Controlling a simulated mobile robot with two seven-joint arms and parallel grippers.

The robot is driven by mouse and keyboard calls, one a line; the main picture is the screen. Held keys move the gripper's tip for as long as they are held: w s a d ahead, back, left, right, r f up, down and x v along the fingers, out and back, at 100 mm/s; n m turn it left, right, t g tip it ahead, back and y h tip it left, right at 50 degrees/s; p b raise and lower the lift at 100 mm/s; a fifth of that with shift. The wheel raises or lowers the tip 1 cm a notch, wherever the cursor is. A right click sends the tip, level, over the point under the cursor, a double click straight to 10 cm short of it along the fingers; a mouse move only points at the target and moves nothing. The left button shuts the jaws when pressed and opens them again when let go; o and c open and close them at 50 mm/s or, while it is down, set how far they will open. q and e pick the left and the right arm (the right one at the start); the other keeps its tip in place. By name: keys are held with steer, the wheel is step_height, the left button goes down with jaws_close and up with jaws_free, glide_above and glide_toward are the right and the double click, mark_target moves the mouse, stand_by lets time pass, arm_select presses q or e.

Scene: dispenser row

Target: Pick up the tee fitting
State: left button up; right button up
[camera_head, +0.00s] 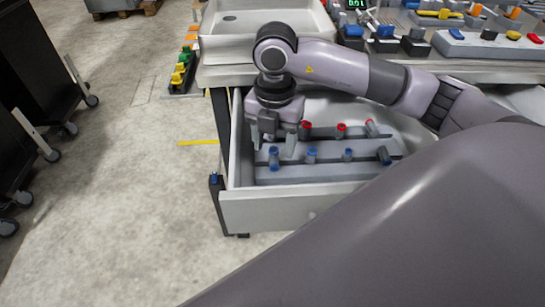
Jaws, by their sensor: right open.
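An open drawer (255,208) holds a light grey insert with two rows of small fittings. The back row has red-ended fittings (341,130). The front row has blue-ended fittings (311,155), and a dark, tilted one (383,156) lies at its right end. At this size I cannot tell which is the tee fitting. My right gripper (274,146) points down into the drawer's left part, open. Its fingers are just above and behind the leftmost blue-ended fitting (274,158); contact cannot be told. My left gripper is not in view.
Above the drawer is a workbench with a pale tray (225,49) and coloured parts on the right. A rack with green and yellow pieces (181,70) stands left of the bench. Dark wheeled carts (45,70) are at far left; the floor between is clear.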

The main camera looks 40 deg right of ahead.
mark_target(274, 151)
steer(key=shift+f, duration=1.55)
jaws_close()
steer(key=shift+r, duration=0.1)
